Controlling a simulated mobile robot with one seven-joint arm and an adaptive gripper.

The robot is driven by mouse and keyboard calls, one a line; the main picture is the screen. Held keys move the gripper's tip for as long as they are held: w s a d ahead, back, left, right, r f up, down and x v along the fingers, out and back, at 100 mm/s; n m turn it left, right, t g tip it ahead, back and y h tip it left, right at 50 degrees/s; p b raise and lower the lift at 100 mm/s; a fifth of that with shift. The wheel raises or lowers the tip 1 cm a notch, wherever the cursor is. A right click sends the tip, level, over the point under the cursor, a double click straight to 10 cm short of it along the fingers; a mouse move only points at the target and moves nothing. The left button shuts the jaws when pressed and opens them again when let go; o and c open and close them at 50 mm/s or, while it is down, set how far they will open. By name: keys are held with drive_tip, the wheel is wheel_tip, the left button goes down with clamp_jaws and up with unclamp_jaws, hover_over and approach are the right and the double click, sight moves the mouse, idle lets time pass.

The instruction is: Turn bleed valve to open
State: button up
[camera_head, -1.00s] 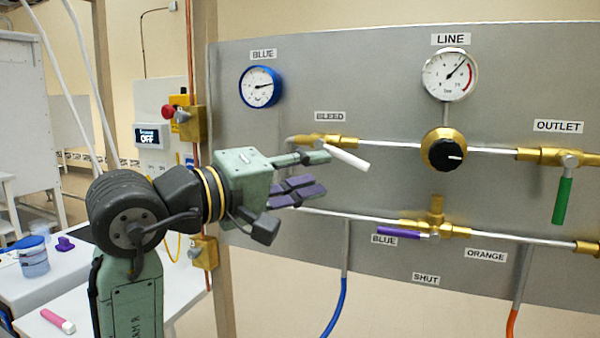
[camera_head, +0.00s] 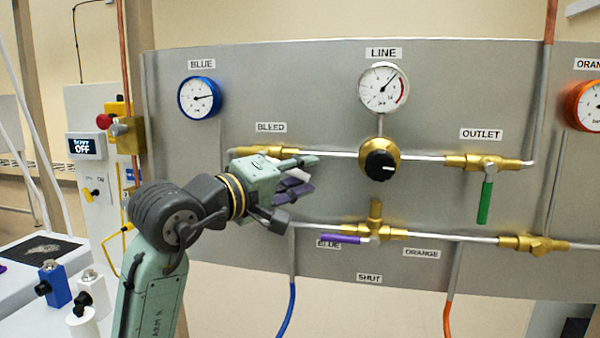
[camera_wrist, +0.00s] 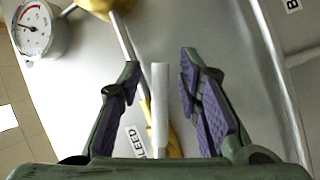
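The bleed valve (camera_head: 262,151) has a brass body under the BLEED label at the panel's left, partly hidden behind my gripper in the head view. Its white lever handle (camera_wrist: 160,105) lies between my fingers in the wrist view, with gaps on both sides. In the head view only a bit of the white handle shows between the fingers. My gripper (camera_head: 311,175) is open around the handle, and its two purple-padded fingers also show in the wrist view (camera_wrist: 160,65).
The black regulator knob (camera_head: 379,165) is right of my gripper. Below are a purple-handled valve (camera_head: 340,239) and pipes. The green outlet handle (camera_head: 485,202) hangs farther right. A blue gauge (camera_head: 199,97) is above left.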

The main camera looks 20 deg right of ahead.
drive_tip(key=shift+c, duration=0.4)
clamp_jaws()
idle(0.4)
